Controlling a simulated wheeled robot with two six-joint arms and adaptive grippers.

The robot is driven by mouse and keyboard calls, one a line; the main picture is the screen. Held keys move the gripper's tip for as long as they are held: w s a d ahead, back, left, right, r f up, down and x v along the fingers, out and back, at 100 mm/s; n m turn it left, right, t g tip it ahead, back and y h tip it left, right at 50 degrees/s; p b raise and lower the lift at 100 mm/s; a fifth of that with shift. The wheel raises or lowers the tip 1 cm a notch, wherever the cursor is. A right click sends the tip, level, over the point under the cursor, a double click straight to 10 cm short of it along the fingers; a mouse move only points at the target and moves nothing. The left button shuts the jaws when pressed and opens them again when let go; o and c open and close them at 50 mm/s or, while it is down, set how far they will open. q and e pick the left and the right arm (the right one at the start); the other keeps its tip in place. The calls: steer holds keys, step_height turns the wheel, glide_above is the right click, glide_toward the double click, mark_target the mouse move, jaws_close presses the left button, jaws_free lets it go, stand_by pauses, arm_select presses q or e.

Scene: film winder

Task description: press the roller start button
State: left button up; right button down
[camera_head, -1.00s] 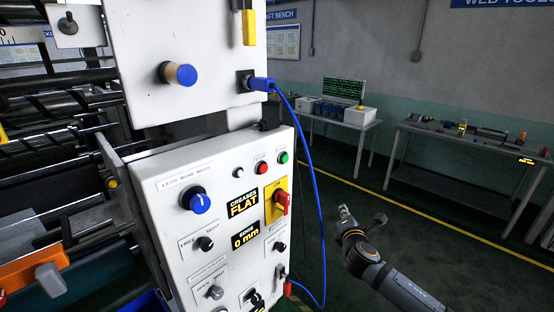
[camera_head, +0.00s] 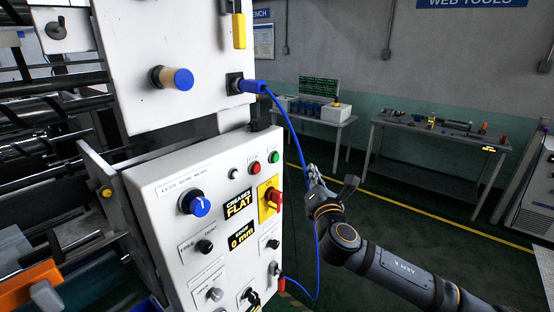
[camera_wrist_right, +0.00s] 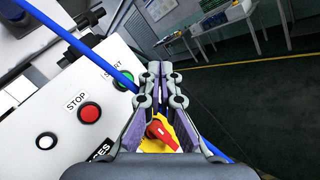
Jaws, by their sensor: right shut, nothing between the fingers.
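The green start button (camera_head: 274,157) sits at the top right of the white control panel (camera_head: 150,192). It also shows in the right wrist view (camera_wrist_right: 122,82), under a START label partly crossed by the blue cable, with my gripper close on its right. My right gripper (camera_head: 311,168) is to the right of the panel, apart from the button. In the right wrist view its fingers (camera_wrist_right: 160,68) are shut and empty. My left gripper is not in view.
A red STOP button (camera_head: 254,167) and a white button (camera_head: 233,174) are left of the green one. A red rotary switch on a yellow plate (camera_head: 274,199) is below. A blue cable (camera_head: 298,142) hangs between panel and gripper. Benches (camera_head: 440,138) stand behind.

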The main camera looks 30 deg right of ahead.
mark_target(275, 157)
steer(key=w+a, duration=0.3)
steer(key=w, duration=0.5)
steer(key=shift+a+b, duration=0.25)
steer(key=shift+b, duration=0.05)
stand_by(1.2)
steer(key=shift+w+a+p, duration=0.15)
steer(key=shift+w+p, duration=0.2)
steer(key=shift+w, duration=0.1)
